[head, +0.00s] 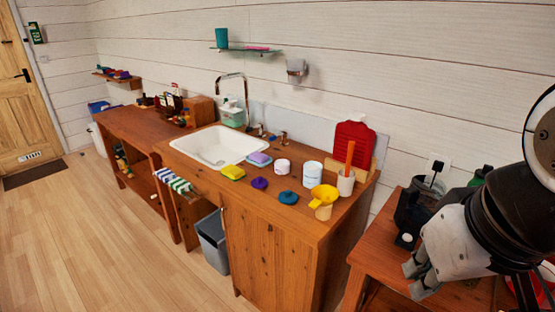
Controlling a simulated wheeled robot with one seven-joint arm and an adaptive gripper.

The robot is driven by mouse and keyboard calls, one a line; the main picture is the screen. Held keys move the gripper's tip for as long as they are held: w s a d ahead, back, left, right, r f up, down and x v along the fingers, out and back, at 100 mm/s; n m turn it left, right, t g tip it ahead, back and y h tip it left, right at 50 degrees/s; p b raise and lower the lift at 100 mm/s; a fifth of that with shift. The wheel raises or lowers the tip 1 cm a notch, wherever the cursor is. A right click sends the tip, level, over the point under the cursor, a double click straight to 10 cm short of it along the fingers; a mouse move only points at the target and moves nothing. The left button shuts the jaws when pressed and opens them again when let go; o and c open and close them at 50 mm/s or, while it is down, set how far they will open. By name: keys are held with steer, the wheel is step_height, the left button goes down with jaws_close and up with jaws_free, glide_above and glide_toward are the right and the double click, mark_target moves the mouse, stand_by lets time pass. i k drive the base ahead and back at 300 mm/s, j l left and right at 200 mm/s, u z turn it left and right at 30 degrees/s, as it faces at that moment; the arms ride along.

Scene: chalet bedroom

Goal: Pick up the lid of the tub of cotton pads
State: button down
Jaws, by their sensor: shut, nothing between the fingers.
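A white tub with blue markings (313,173) stands upright on the wooden counter. A smaller white and pink tub (282,166) stands to its left. A round blue lid with a knob (288,198) lies on the counter in front of the white tub, and a smaller purple lid (260,183) lies to its left. Both lids lie apart from the tubs. I cannot read which tub holds cotton pads. My gripper (417,279) is at the right, shut and empty, away from the lids and over the side table's area.
A yellow funnel on a cup (323,197) and a holder with an orange handle (346,183) stand right of the blue lid. Sponges (233,172) lie beside the white sink (215,146). Dark items (413,208) crowd the side table (377,246). The floor (130,250) is open at left.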

mark_target(287, 197)
steer(key=i+j+z, duration=0.4)
steer(key=j, duration=0.15)
steer(key=i+j+z, duration=0.2)
steer(key=j, duration=0.15)
steer(key=j+z, duration=0.2)
steer(key=j, duration=0.1)
